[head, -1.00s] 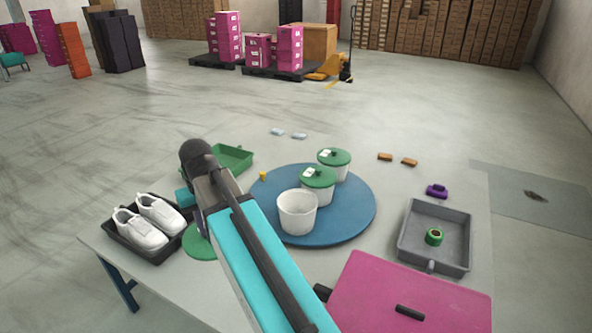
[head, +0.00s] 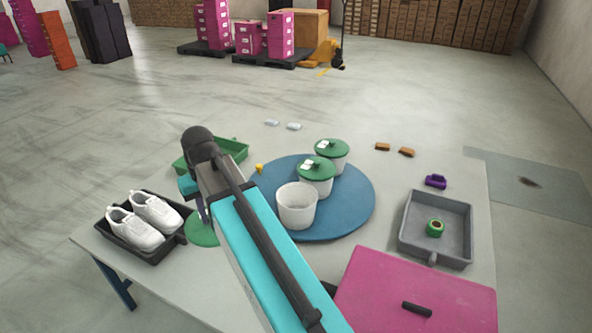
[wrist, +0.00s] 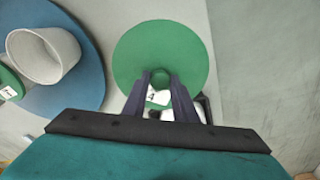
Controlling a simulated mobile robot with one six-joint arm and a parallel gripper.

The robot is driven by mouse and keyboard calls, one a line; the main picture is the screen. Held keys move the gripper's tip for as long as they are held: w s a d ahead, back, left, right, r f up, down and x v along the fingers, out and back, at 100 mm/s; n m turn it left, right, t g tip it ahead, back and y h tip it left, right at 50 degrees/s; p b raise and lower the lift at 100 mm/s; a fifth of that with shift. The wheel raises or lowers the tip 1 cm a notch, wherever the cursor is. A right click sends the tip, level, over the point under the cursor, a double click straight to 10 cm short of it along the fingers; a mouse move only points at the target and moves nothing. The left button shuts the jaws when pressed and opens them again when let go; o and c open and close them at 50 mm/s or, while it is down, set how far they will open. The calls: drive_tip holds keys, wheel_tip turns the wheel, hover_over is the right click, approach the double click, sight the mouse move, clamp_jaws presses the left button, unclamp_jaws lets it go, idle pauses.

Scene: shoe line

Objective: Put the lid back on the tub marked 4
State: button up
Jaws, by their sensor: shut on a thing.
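The loose green lid (head: 201,233) is at the left of the table, beside the shoe tray. In the wrist view the lid (wrist: 160,45) shows a round knob and a white tag with a dark mark that looks like a 4. My gripper (wrist: 160,78) is shut on its knob. Whether the lid touches the table is unclear. The open white tub (head: 297,208) stands on the blue round mat (head: 350,217), right of the lid; it also shows in the wrist view (wrist: 42,55). I see no number on it. My arm partly hides the gripper in the head view.
Two tubs with green lids (head: 317,172) (head: 332,150) stand behind the open tub. A black tray (head: 152,256) holds white shoes. A green tray (head: 225,150) lies behind my arm. A grey tray (head: 435,250) with a green ring and a pink panel (head: 450,290) are at right.

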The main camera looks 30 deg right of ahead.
drive_tip(key=w+d+p, duration=0.1)
drive_tip(key=d, duration=0.1)
drive_tip(key=w+d+n+p, duration=0.1)
drive_tip(key=d+p, duration=0.1)
drive_tip(key=w+d+r+n+p, duration=0.1)
drive_tip(key=d, duration=0.2)
drive_tip(key=shift+w, duration=0.4)
drive_tip(key=w+d+f+n+p, duration=0.1)
drive_tip(key=d+p, duration=0.5)
drive_tip(key=d, duration=0.8)
drive_tip(key=w+d+f+n+y+p, duration=0.1)
drive_tip(key=d+n+p, duration=0.5)
drive_tip(key=d, duration=0.7)
wheel_tip(320, 180, down, 3)
drive_tip(key=shift+w+d+r+p, duration=0.2)
drive_tip(key=shift+w+d+p, duration=0.15)
drive_tip(key=shift+w+p, duration=0.2)
drive_tip(key=shift+f, duration=0.15)
drive_tip(key=shift+f+b, duration=1.4)
drive_tip(key=shift+f, duration=1.6)
drive_tip(key=shift+f+b, duration=0.2)
drive_tip(key=shift+b, duration=0.35)
